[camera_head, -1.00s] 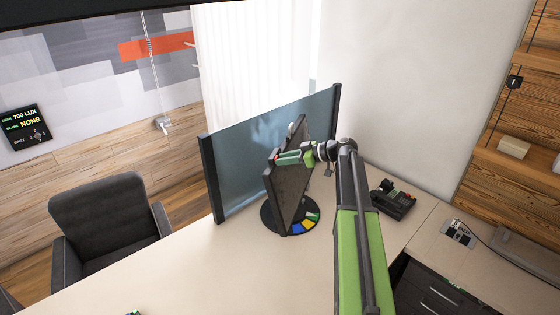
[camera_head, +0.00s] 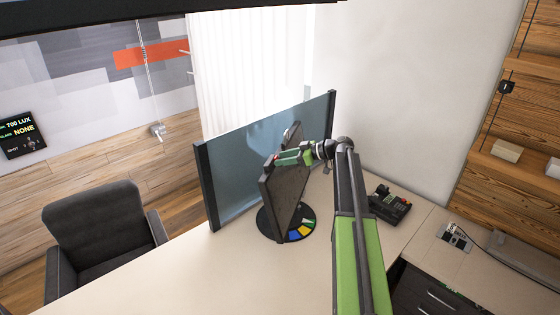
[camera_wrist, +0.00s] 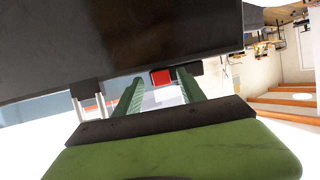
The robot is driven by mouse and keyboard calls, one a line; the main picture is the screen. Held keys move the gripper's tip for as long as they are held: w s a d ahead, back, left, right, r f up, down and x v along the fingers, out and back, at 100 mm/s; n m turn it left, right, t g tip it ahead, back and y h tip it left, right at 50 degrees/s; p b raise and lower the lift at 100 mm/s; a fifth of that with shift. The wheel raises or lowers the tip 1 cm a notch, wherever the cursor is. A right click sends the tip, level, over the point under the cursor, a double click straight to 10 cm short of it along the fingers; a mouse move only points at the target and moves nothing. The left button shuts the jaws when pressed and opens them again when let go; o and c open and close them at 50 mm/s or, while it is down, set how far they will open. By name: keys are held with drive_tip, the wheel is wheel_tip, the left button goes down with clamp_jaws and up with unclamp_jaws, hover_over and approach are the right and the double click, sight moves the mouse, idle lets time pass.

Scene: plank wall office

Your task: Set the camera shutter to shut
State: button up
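A dark flat screen (camera_head: 284,195) stands on a round black base on the desk, in front of a wider monitor. My gripper (camera_head: 284,157) is at the upper edge of this screen, its green fingers pointing left. In the wrist view the screen's dark face fills the top. My gripper's two green fingers (camera_wrist: 160,82) stand apart there, with a small red block (camera_wrist: 160,77) seen between their tips. I see gaps beside the block and cannot tell whether a finger touches it. The red block may be the shutter's slider; no camera lens is clearly visible.
The wide monitor (camera_head: 222,178) stands behind the screen. Coloured segments (camera_head: 298,231) lie on the round base. A black phone (camera_head: 389,204) is to the right of my arm. A grey chair (camera_head: 100,232) stands at left. The front desk top (camera_head: 215,280) is clear.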

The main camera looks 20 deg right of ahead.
drive_tip(key=p+v, duration=0.6)
drive_tip(key=v, duration=1.1)
drive_tip(key=shift+d+p, duration=0.2)
drive_tip(key=shift+p, duration=0.1)
drive_tip(key=shift+s, duration=0.1)
